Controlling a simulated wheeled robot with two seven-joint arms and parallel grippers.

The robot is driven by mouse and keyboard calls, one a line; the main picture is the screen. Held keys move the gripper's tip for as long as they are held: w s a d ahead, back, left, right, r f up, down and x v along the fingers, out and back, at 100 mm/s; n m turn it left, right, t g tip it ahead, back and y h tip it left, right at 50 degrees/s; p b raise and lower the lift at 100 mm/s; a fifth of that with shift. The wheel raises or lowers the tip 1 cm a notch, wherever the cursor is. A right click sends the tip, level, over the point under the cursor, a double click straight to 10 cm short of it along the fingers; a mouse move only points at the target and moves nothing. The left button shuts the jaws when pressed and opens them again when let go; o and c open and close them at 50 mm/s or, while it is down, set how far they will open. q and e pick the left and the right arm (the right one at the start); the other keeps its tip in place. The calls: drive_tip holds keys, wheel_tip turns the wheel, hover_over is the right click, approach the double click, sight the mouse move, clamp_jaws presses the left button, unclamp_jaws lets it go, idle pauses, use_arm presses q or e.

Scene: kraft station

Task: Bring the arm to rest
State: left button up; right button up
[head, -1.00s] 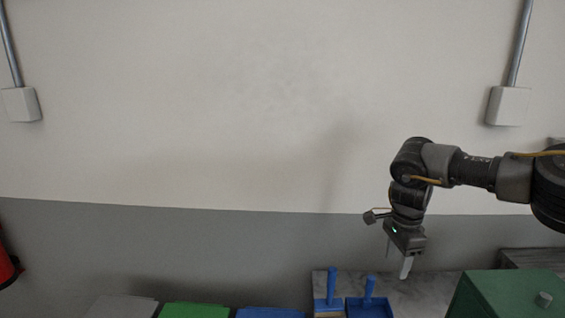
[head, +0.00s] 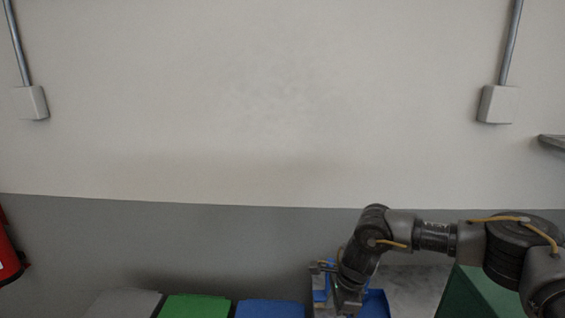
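My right arm comes in from the right in the head view and bends down toward the lower edge. The body of my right gripper (head: 347,300) shows there, but its fingertips are cut off by the lower edge or hidden, so I cannot see whether it is open. It is in front of the blue dustpan and brush set (head: 375,303), which it partly covers. My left arm and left gripper are not in view.
A grey lid (head: 125,304), a green lid (head: 195,306) and a blue lid (head: 270,309) line the lower edge. A green box (head: 480,292) is below my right arm. A red extinguisher (head: 8,255) is at the left.

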drive_tip(key=s+a+f+m+t+y, duration=0.15)
drive_tip(key=s+a+m+y, duration=0.35)
drive_tip(key=a, duration=0.6)
drive_tip(key=s+a+f+m+t+y, duration=0.1)
drive_tip(key=s+a+f+m+y, duration=0.15)
drive_tip(key=s+a+m, duration=0.65)
drive_tip(key=s+d+f+m+t+h, duration=0.1)
drive_tip(key=d+m+t+h, duration=0.2)
drive_tip(key=d+m, duration=0.7)
drive_tip(key=s+d+f+m+t+h, duration=0.1)
drive_tip(key=d+f+m+t+h, duration=0.3)
drive_tip(key=m, duration=1.1)
drive_tip(key=s+d+f+m+g+h, duration=0.35)
drive_tip(key=s+d+m+g, duration=0.25)
drive_tip(key=s+d+m, duration=0.9)
drive_tip(key=s+d+f+n+g+b, duration=0.1)
drive_tip(key=f+b, duration=0.1)
drive_tip(key=f, duration=1)
drive_tip(key=s+d+f+b, duration=0.1)
drive_tip(key=s+f+b, duration=0.1)
drive_tip(key=f, duration=1)
drive_tip(key=s+d+f+n+g+b, duration=0.1)
drive_tip(key=f+b, duration=0.1)
drive_tip(key=f, duration=1)
drive_tip(key=s+d+f+b, duration=0.2)
drive_tip(key=s+f+b, duration=0.2)
drive_tip(key=s+f, duration=1.1)
drive_tip(key=shift+s+d+f+g, duration=0.2)
drive_tip(key=shift+d+f+g, duration=0.15)
drive_tip(key=shift+f, duration=0.55)
